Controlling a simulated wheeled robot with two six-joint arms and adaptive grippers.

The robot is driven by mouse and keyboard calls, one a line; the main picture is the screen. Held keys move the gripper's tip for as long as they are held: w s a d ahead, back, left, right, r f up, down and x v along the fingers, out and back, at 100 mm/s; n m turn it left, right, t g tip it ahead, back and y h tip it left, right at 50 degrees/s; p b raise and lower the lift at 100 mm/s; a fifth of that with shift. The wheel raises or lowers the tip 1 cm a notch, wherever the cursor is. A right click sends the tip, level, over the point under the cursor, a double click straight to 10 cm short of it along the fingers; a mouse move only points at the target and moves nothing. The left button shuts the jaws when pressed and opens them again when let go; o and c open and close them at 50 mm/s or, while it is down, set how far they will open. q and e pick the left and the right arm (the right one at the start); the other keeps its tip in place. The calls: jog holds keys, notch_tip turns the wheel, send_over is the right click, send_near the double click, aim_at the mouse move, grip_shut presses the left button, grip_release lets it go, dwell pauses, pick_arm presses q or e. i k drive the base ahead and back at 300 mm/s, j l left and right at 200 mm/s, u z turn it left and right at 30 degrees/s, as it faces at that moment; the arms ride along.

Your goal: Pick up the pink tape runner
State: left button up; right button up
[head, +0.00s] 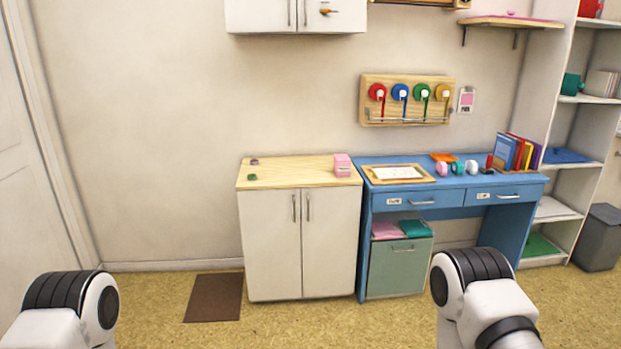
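A small rounded pink thing (441,168), which looks like the pink tape runner, stands on the blue desk (400,190) right of a wooden-framed board. A teal roll-like thing (457,170) and a white one (471,167) stand just right of it. It is too small and far off to make out details. Only upper parts of my two arms show at the bottom left and bottom right. Both grippers are out of view, and nothing of mine is near the desk.
A wood-topped white cabinet (270,240) with a pink box (342,165) adjoins the desk on the left. Books (512,152) stand at the desk's right. A grey bin (598,240) stands by the shelves. The floor (330,325) before the furniture is clear except a brown mat (214,297).

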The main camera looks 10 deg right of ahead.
aim_at(441, 167)
jog(key=i+z, duration=0.3)
jog(key=i, duration=0.2)
jog(key=i+z, duration=0.25)
jog(key=i, duration=0.25)
jog(key=i+j+z, duration=0.15)
jog(key=i+z, duration=0.15)
jog(key=i, duration=0.2)
jog(key=i+j+z, duration=0.3)
jog(key=i, duration=0.15)
